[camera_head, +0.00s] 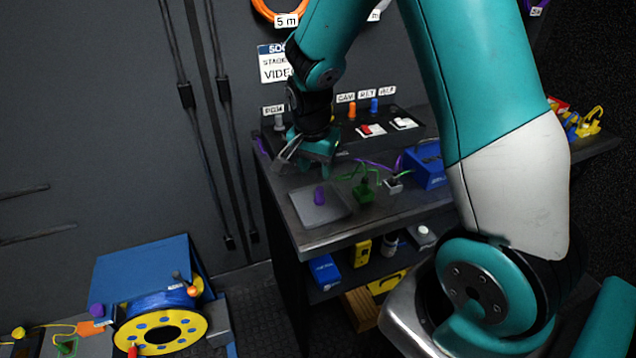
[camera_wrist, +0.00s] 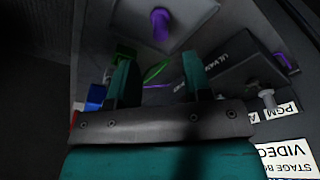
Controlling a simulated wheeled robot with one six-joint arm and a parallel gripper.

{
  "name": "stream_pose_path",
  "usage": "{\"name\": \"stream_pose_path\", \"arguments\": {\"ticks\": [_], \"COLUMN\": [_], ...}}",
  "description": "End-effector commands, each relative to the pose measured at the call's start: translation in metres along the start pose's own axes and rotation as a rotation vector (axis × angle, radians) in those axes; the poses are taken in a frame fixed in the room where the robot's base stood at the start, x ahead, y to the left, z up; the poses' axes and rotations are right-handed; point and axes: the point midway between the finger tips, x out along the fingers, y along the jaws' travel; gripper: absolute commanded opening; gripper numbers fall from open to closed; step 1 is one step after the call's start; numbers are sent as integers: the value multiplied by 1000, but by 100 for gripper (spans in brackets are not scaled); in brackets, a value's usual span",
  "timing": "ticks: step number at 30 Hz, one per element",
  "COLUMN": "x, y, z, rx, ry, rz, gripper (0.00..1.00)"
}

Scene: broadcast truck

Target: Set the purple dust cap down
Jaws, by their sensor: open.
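The purple dust cap (camera_head: 320,195) stands upright on a grey square mat (camera_head: 306,214) on the desk top. It also shows in the wrist view (camera_wrist: 160,22), near the top of the picture on the grey mat (camera_wrist: 205,14). My gripper (camera_head: 296,160) is above the back left of the desk, behind the mat in the head view. In the wrist view my gripper (camera_wrist: 156,82) has its two teal fingers spread apart, with nothing held between them. The cap lies beyond the fingertips, apart from them.
A green connector (camera_head: 364,189) and a grey one (camera_head: 393,184) lie right of the mat, near a blue box (camera_head: 424,165). A dark panel (camera_head: 372,130) with coloured plugs stands behind. A shelf below holds several items. A yellow cable reel (camera_head: 160,328) is at lower left.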

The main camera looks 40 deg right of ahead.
Motion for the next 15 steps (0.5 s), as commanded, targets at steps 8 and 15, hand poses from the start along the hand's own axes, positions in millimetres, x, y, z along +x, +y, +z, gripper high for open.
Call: {"name": "stream_pose_path", "arguments": {"ticks": [8,15], "x": [-37,-114], "y": [-1,5], "z": [4,106], "rx": [-21,-611], "ry": [-5,-125], "rz": [-8,-190], "gripper": [45,45]}}
